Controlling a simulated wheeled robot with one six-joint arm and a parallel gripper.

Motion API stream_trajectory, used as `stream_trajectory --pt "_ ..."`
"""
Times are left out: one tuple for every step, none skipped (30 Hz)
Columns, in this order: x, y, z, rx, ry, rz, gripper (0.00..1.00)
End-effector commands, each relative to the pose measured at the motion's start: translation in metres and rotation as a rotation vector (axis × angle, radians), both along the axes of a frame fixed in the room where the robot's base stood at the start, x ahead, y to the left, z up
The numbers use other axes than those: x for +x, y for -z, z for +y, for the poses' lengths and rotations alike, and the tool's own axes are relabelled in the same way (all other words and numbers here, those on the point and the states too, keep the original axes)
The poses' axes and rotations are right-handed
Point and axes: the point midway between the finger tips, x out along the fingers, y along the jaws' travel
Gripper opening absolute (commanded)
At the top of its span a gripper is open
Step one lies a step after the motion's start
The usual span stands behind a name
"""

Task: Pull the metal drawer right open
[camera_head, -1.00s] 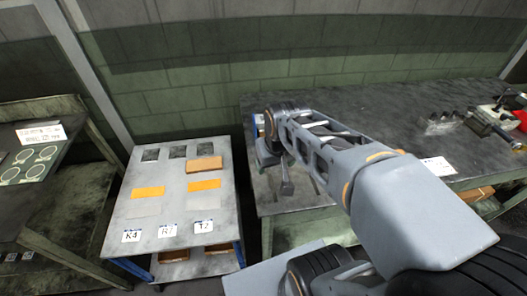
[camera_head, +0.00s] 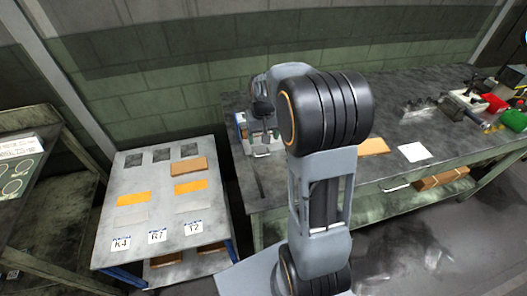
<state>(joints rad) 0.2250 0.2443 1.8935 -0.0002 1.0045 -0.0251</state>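A small grey metal drawer unit with blue sides (camera_head: 242,128) stands on the workbench, left of my arm. A pale bar handle (camera_head: 262,155) shows low on its front. I cannot tell how far any drawer is out. My gripper (camera_head: 263,112) is small and dark against the unit, at the far end of my arm. It appears above the handle in the picture; whether it touches anything is unclear. Its fingers are too small and partly hidden to tell open from shut. Another pale handle (camera_head: 396,188) is on the workbench front, right of my arm.
The dark workbench (camera_head: 420,160) carries a white paper (camera_head: 414,152), an orange-tan block (camera_head: 373,146) and a vise with tools (camera_head: 465,104) to the right. A grey table (camera_head: 140,222) with labels and orange pieces stands left. Floor is open at lower right.

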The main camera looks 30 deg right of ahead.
Motion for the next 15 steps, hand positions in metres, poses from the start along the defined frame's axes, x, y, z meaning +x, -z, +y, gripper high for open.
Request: stream_trajectory --pt "-0.001 0.011 0.000 0.001 0.000 0.006 0.77" --pt "-0.001 0.017 0.000 0.001 0.000 0.004 0.77" --pt "-0.001 0.024 0.000 0.001 0.000 0.004 0.77" --pt "-0.001 0.030 0.000 0.001 0.000 0.004 0.77" --pt "-0.001 0.035 0.000 0.001 0.000 0.004 0.77" --pt "-0.001 0.041 0.000 0.001 0.000 0.004 0.77" --pt "-0.001 0.046 0.000 0.001 0.000 0.004 0.77" --pt "0.000 0.050 0.000 0.000 0.000 0.002 0.77" --pt "-0.001 0.056 0.000 0.000 0.000 0.002 0.77" --pt "0.000 0.059 0.000 0.000 0.000 0.002 0.77" --pt "0.000 0.063 0.000 0.000 0.000 0.002 0.77" --pt "0.000 0.067 0.000 0.000 0.000 0.002 0.77" --pt "0.000 0.069 0.000 0.000 0.000 0.001 0.77" --pt "0.000 0.072 0.000 0.000 0.000 0.001 0.77" --pt "0.000 0.075 0.000 0.000 0.000 0.001 0.77"
